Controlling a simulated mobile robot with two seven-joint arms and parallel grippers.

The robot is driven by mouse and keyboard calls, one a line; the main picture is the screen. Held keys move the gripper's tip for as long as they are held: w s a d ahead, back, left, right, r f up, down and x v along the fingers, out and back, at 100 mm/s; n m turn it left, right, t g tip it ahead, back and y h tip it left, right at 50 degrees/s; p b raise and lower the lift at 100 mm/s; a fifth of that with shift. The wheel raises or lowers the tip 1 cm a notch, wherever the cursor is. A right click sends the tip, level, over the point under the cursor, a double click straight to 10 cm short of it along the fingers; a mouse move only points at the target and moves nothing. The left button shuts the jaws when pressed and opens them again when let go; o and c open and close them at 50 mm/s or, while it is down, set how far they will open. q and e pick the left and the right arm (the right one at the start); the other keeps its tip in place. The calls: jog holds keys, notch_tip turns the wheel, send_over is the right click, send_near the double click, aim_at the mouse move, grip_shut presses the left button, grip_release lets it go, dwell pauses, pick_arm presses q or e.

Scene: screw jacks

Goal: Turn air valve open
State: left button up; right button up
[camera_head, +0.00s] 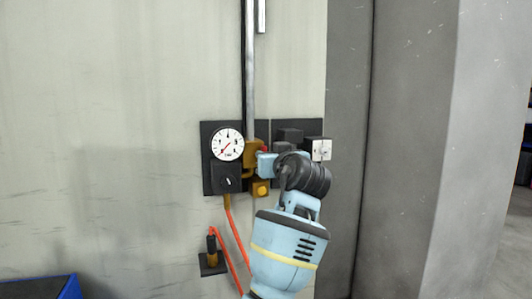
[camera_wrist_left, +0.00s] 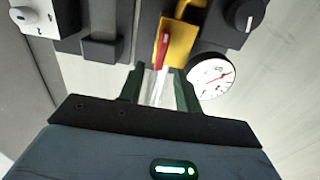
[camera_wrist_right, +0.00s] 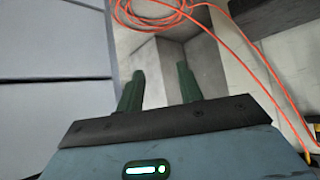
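The air valve is a brass-yellow body (camera_head: 252,153) on a dark wall panel, below a vertical grey pipe. Its red-tipped lever (camera_wrist_left: 163,48) shows in the left wrist view, with a pale metal shank running down between my fingers. My left gripper (camera_wrist_left: 159,74) is open around the shank, with a visible gap on both sides. In the head view my left arm covers part of the valve and hides the fingertips. My right gripper (camera_wrist_right: 161,77) is open and empty, away from the valve; it is not visible in the head view.
A round gauge (camera_head: 227,144) sits left of the valve, above a black knob box (camera_head: 227,178). A white switch box (camera_head: 321,150) is to the right. Orange hose (camera_head: 237,240) hangs below; hose loops (camera_wrist_right: 155,12) also show in the right wrist view. A blue-edged box (camera_head: 70,287) stands lower left.

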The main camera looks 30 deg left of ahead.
pick_arm(q)
jog(key=shift+x, duration=2.2)
grip_shut()
